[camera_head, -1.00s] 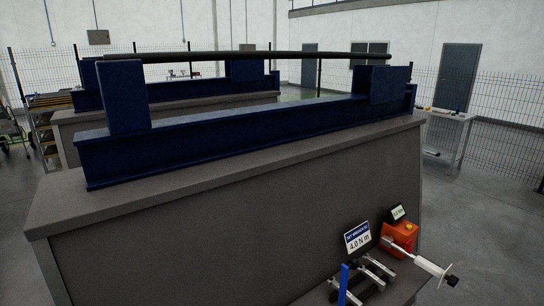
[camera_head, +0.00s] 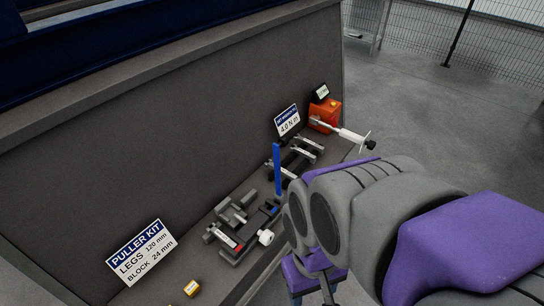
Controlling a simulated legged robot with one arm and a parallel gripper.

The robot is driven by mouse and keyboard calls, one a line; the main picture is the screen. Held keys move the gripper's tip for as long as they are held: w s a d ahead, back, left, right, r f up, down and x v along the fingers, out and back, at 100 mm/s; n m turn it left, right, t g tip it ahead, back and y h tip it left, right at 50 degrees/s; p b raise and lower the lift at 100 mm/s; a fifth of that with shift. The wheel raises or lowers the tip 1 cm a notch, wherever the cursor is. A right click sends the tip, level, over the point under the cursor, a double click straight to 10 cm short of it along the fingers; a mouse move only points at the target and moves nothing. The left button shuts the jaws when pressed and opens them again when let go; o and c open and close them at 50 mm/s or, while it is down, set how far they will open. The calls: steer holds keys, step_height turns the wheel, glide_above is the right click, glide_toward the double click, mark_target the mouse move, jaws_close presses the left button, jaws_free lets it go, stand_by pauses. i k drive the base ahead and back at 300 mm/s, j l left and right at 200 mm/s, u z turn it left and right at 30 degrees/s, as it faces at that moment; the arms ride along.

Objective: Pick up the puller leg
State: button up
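The puller kit sign (camera_head: 141,251) stands at the left end of a narrow ledge and reads legs 120 mm, block 24 mm. To its right, several dark grey bar-like pieces (camera_head: 236,215) lie on the ledge. I cannot tell which of them is the puller leg. A tool with a red and white label (camera_head: 224,238) lies in front of them, close to a white round-ended part (camera_head: 266,238). My grey and purple arm comes in from the right and covers part of the ledge. No gripper fingers can be made out.
A blue upright post (camera_head: 277,167) stands mid-ledge, with silver-handled tools beside it. A 4.0 N m sign (camera_head: 287,120), an orange box (camera_head: 326,114) and a white-handled tool (camera_head: 353,137) are at the far end. The grey bench wall rises behind.

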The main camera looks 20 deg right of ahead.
mark_target(312, 158)
steer(key=i+l+u, duration=0.1)
steer(key=l, duration=0.2)
steer(key=i+l+u, duration=0.15)
steer(key=l, duration=0.2)
steer(key=i+l+u, duration=0.1)
steer(key=l, duration=0.2)
steer(key=i+l+u, duration=0.1)
steer(key=l, duration=0.25)
